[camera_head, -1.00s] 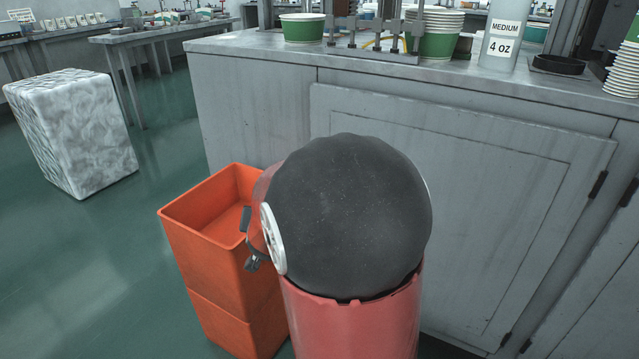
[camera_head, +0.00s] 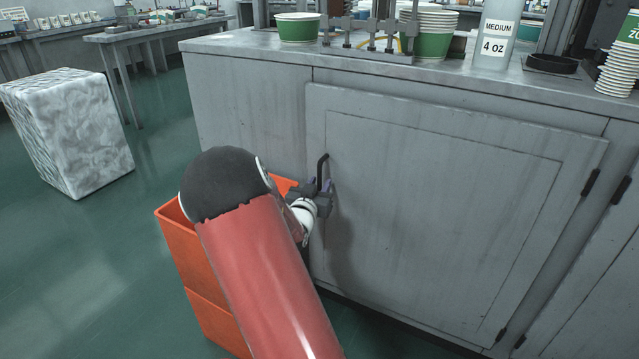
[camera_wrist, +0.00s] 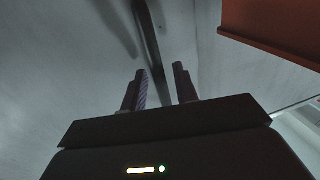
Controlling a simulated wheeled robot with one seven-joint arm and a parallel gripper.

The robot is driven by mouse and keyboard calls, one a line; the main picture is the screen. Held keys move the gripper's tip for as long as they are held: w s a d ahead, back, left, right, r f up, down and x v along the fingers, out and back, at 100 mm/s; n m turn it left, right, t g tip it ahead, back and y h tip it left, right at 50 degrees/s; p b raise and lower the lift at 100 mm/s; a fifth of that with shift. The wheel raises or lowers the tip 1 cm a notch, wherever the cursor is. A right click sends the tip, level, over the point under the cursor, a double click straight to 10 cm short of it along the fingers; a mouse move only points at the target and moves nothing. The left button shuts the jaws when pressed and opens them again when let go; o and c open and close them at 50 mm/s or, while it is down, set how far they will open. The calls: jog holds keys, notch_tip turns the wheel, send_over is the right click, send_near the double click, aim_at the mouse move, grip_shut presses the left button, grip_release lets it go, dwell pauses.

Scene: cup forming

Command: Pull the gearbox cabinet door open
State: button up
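The grey cabinet door (camera_head: 440,210) is shut against the cabinet front, with dark hinges on its right side. Its black bar handle (camera_head: 321,168) is at the upper left of the door. My gripper (camera_head: 325,187) is at the handle, beside its lower part. In the wrist view, the two fingers of my gripper (camera_wrist: 160,72) are spread apart, and the dark handle (camera_wrist: 148,30) runs down between them. Neither finger clearly touches the handle. Its lower end is hidden behind the gripper body.
Stacked orange bins (camera_head: 178,238) stand on the floor left of the door, close beside my arm. The countertop (camera_head: 440,82) above carries paper cups (camera_head: 298,27) and a container (camera_head: 496,35). A marbled block (camera_head: 70,130) stands farther left.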

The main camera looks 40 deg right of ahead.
jog(key=shift+w+d, duration=0.25)
jog(key=shift+d, duration=0.1)
grip_shut()
jog(key=shift+a, duration=0.1)
